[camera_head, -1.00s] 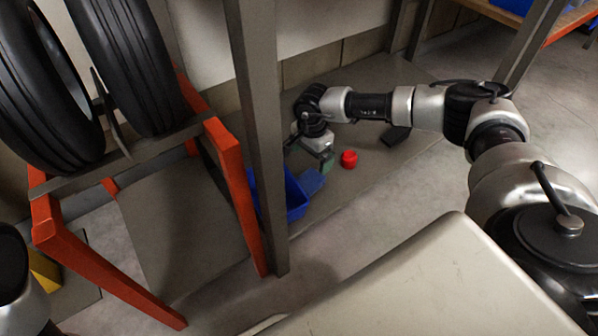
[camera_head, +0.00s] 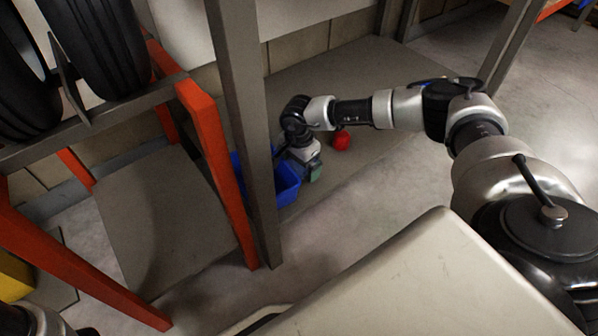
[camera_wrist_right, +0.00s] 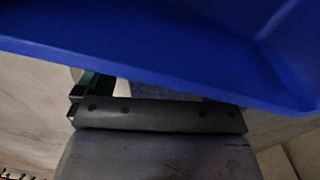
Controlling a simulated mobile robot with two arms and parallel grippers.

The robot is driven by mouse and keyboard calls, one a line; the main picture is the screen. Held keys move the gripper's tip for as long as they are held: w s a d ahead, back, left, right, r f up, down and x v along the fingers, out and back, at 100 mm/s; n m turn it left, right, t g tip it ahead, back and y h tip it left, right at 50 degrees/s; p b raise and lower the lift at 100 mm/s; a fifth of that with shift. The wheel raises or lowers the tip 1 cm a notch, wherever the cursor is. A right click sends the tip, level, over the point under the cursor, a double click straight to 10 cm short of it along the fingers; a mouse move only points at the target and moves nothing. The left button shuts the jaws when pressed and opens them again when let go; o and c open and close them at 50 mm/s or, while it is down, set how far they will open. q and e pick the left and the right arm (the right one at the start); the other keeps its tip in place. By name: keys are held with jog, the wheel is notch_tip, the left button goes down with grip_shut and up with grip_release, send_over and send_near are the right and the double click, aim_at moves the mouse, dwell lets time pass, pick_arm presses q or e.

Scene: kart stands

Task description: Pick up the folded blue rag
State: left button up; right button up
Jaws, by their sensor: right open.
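My right gripper (camera_head: 314,173) is open and low over the shelf board, just right of a blue bin (camera_head: 287,190). In the right wrist view the gripper (camera_wrist_right: 155,92) shows as a dark bar with a green finger part at its left, and the blue bin (camera_wrist_right: 150,45) fills the top, very close. A small grey-blue patch (camera_wrist_right: 152,89), likely the folded rag, shows between the gripper and the bin. In the head view the rag is hidden behind the gripper. I cannot tell whether the gripper touches it. My left gripper is out of view.
A red round object (camera_head: 341,140) sits on the board right of my right gripper. A grey post (camera_head: 243,130) and an orange stand (camera_head: 217,165) with black tires (camera_head: 105,45) rise left of the bin. Bare floor (camera_head: 325,235) lies in front.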

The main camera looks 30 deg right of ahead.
jog(key=c, duration=1)
jog(key=shift+r, duration=0.1)
